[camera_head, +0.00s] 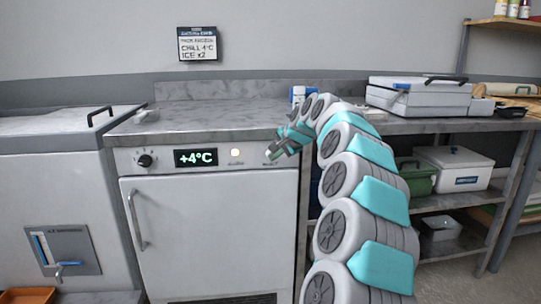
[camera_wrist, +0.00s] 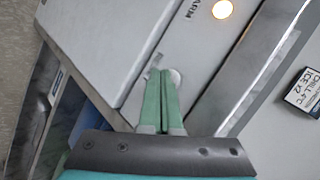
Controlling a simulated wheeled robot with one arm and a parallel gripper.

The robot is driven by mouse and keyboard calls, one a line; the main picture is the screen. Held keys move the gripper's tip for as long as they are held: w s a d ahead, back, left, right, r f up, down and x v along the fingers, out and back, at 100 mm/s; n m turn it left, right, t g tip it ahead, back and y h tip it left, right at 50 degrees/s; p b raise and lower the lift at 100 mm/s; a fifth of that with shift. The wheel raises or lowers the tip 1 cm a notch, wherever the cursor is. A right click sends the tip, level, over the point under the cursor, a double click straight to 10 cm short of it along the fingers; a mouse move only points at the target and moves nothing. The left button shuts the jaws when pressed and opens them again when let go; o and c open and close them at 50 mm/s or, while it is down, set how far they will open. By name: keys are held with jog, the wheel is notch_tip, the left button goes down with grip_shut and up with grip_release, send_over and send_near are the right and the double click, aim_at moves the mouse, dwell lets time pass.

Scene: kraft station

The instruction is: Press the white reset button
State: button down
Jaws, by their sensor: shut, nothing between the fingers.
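The white reset button (camera_wrist: 176,77) shows in the wrist view as a small round disc on the pale panel, right at my fingertips and partly covered by them. My gripper (camera_wrist: 160,76) has its two green fingers together, with nothing between them. I cannot tell whether the tips touch the button. In the head view my gripper (camera_head: 271,153) is at the right end of the fridge's control panel (camera_head: 215,168) and hides the button. A round lamp (camera_wrist: 222,9) beside it glows warm by the word ALARM; it also shows in the head view (camera_head: 235,152).
The panel also has a black knob (camera_head: 145,160) and a display (camera_head: 196,157) reading +4°C. The fridge door (camera_head: 215,235) below is closed. A grey worktop (camera_head: 200,121) lies above. A steel shelf unit (camera_head: 445,200) with boxes stands to the right of my arm.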

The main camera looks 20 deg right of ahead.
jog(key=shift+w+d+p, duration=0.1)
jog(key=shift+w+p, duration=0.2)
jog(key=shift+w, duration=0.1)
dwell(0.4)
jog(key=shift+s, duration=0.1)
jog(key=shift+s+a+b, duration=0.2)
jog(key=shift+s+b, duration=0.2)
jog(key=shift+s, duration=0.35)
jog(key=shift+s, duration=0.1)
jog(key=s+b, duration=0.1)
jog(key=s, duration=0.1)
jog(key=s+a+b, duration=0.1)
jog(key=s, duration=0.1)
jog(key=shift+s+a, duration=0.2)
jog(key=shift+s, duration=0.1)
dwell(0.8)
